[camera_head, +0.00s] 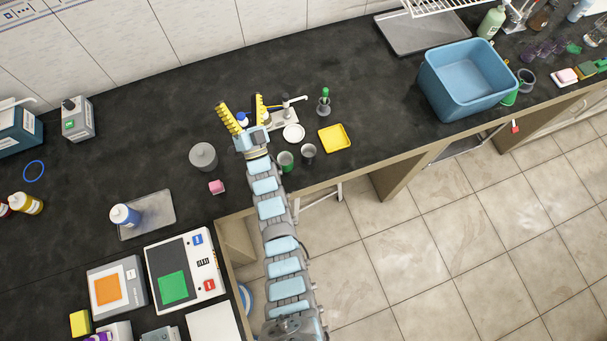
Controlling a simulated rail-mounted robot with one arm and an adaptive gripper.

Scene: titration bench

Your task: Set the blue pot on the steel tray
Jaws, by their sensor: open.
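My gripper (239,102) has yellow fingers and is spread open over the middle of the black bench. A small pot with a blue top (242,117) shows between the fingers, partly hidden by the gripper; I cannot tell whether either finger touches it. A grey steel-looking tray (163,213) lies to the lower left of my gripper, with a white and blue bottle (125,215) on its left part. Another grey metal tray (408,37) lies at the far right back, partly under a white wire rack.
A white burette-type stand (285,116), white dish (293,133), yellow tray (334,138) and small cups (309,151) crowd the right of my gripper.

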